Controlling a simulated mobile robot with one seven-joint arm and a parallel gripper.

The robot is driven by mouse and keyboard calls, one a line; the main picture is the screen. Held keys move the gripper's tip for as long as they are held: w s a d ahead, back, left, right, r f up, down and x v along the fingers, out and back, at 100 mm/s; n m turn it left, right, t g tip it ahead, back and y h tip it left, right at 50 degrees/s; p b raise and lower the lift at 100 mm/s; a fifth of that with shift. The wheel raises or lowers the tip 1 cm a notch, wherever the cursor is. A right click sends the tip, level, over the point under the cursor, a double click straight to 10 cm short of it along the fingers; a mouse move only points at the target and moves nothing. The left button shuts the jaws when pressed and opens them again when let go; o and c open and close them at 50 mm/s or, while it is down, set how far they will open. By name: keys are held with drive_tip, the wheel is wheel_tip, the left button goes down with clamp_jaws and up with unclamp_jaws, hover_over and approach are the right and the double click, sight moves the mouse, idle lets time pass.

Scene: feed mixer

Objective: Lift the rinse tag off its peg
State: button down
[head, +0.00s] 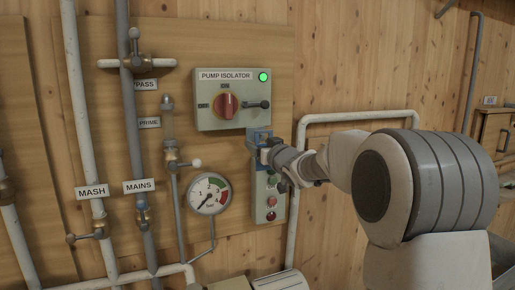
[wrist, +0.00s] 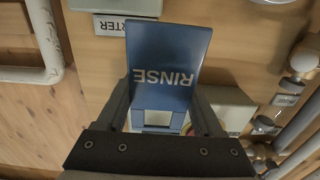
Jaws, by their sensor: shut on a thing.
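The rinse tag (wrist: 165,60) is a blue plate with white "RINSE" lettering, upside down in the wrist view, with a cut-out near its lower end. In the head view, part of the blue tag (head: 255,136) shows just below the pump isolator box. My gripper (head: 267,152) reaches in from the right. My gripper (wrist: 163,103) is shut on the tag, one finger at each side edge. The peg is not clearly visible, so I cannot tell whether the tag still hangs on it.
The pump isolator box (head: 232,98) with its red switch sits just above. A starter box (head: 269,208) with buttons sits below. A pressure gauge (head: 209,194) and several upright pipes (head: 134,120) stand to the left. A white pipe (head: 360,116) bends behind my arm.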

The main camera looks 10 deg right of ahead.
drive_tip(key=shift+s+d+r, duration=0.15)
drive_tip(key=shift+s+r, duration=0.35)
drive_tip(key=shift+s, duration=0.2)
drive_tip(key=shift+f, duration=0.2)
drive_tip(key=shift+s+d+f, duration=0.1)
drive_tip(key=shift+s+d, duration=0.1)
drive_tip(key=shift+s, duration=0.8)
drive_tip(key=shift+s+d, duration=0.15)
drive_tip(key=shift+s, duration=0.85)
